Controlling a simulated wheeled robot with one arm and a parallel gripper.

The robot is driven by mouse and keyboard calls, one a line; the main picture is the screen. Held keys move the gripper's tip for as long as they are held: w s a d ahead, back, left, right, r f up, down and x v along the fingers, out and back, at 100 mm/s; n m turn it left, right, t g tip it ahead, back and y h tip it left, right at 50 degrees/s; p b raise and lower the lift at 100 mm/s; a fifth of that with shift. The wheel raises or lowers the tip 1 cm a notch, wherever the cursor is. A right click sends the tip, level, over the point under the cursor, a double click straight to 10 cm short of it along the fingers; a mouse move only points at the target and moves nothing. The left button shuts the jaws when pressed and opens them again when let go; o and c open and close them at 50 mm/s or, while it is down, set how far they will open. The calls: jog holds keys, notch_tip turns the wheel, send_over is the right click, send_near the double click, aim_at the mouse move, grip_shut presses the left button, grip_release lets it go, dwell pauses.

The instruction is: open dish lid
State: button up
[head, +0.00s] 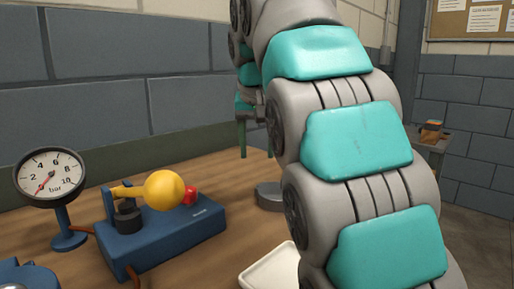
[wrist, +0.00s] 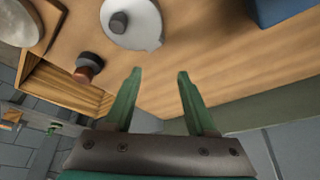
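A round pale grey lid with a dark knob (wrist: 132,28) lies at the top of the wrist view, on the wooden table; the frame's top edge cuts it off. I cannot tell whether a dish is under it. The lid is beyond the fingertips, not touched. In the head view my arm hides most of the gripper.
A blue block with a yellow ball lever and red button (head: 160,235) and a pressure gauge (head: 50,178) stand left. A white tray (head: 268,270) is at the front. A dark and reddish knob (wrist: 88,68) stands near the table edge. Bare wood lies around the lid.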

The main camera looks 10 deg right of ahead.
jog(key=s+a+b, duration=0.1)
jog(key=s, duration=0.9)
jog(key=shift+a, duration=0.2)
jog(key=shift+f, duration=0.1)
